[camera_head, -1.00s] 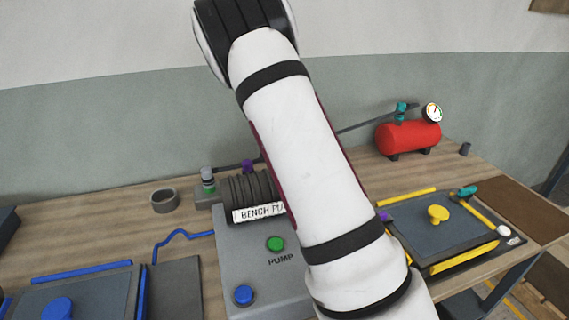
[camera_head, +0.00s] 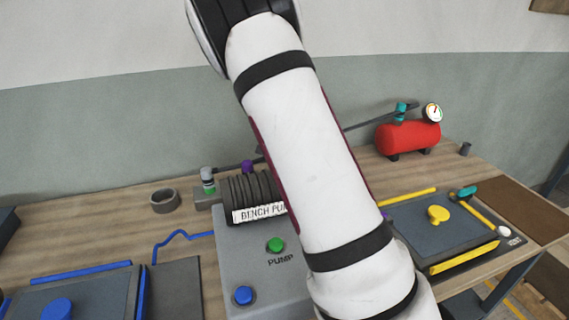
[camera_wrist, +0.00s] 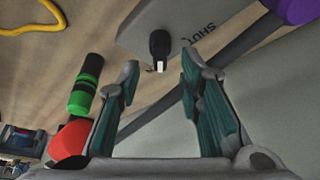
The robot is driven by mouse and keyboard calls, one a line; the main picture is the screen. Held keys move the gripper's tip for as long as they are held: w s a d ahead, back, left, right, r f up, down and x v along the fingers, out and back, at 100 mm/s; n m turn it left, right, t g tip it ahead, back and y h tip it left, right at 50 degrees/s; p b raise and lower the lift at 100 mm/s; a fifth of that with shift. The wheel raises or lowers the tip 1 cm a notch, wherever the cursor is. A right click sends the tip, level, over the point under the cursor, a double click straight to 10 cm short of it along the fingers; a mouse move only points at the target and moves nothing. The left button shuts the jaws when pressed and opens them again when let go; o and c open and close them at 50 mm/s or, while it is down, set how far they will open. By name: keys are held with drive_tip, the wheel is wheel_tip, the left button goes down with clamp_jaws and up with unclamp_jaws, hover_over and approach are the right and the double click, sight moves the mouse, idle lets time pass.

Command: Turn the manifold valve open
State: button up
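In the wrist view my gripper (camera_wrist: 159,66) is open, its two teal-padded fingers apart with nothing held. Between and beyond the fingertips is a small black fitting (camera_wrist: 160,44) with a pale tip, on a grey plate (camera_wrist: 135,28) lettered "SHU…", the rest cut off. I cannot tell whether the fitting belongs to the manifold valve. A purple part (camera_wrist: 292,10) is at the top right corner. In the head view, a purple knob (camera_head: 248,166) and a green-banded fitting (camera_head: 208,180) stand behind the bench pump (camera_head: 229,250). My gripper is not visible there; my arm crosses the middle.
A red tank (camera_head: 408,138) with a gauge (camera_head: 433,113) and teal valve (camera_head: 401,107) stands at the back right. A yellow-knobbed mould (camera_head: 425,235) is front right, a blue-knobbed one (camera_head: 90,292) front left. The wrist view shows a green-and-black cylinder (camera_wrist: 85,97) and a red part (camera_wrist: 69,140).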

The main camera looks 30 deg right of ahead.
drive_tip(key=v, duration=0.8)
drive_tip(key=shift+s+a+r, duration=0.1)
drive_tip(key=shift+r, duration=0.05)
drive_tip(key=s+a+r+n+y, duration=0.1)
drive_tip(key=s+a+r, duration=0.1)
drive_tip(key=s, duration=0.1)
drive_tip(key=s+a+r+n, duration=0.1)
drive_tip(key=s+a+r, duration=0.1)
drive_tip(key=s, duration=0.1)
drive_tip(key=s+a+r+n+y, duration=0.1)
drive_tip(key=s+a+r, duration=0.1)
drive_tip(key=s+a, duration=0.1)
drive_tip(key=shift+s+t+y, duration=0.25)
drive_tip(key=shift+t+y, duration=0.05)
drive_tip(key=shift+t, duration=0.1)
drive_tip(key=s+a+r+n, duration=0.1)
drive_tip(key=s+a+n, duration=0.2)
drive_tip(key=s, duration=0.5)
drive_tip(key=s+a+r+n+t+p, duration=0.1)
drive_tip(key=s+a+n, duration=0.2)
drive_tip(key=s, duration=0.6)
drive_tip(key=s+a+r+n+y, duration=0.1)
drive_tip(key=s+a+n, duration=0.2)
drive_tip(key=s+a, duration=0.3)
drive_tip(key=s, duration=0.3)
drive_tip(key=shift+s+a+r, duration=0.2)
drive_tip(key=shift+s+r, duration=0.05)
drive_tip(key=shift+r, duration=0.05)
drive_tip(key=shift+c, duration=0.5)
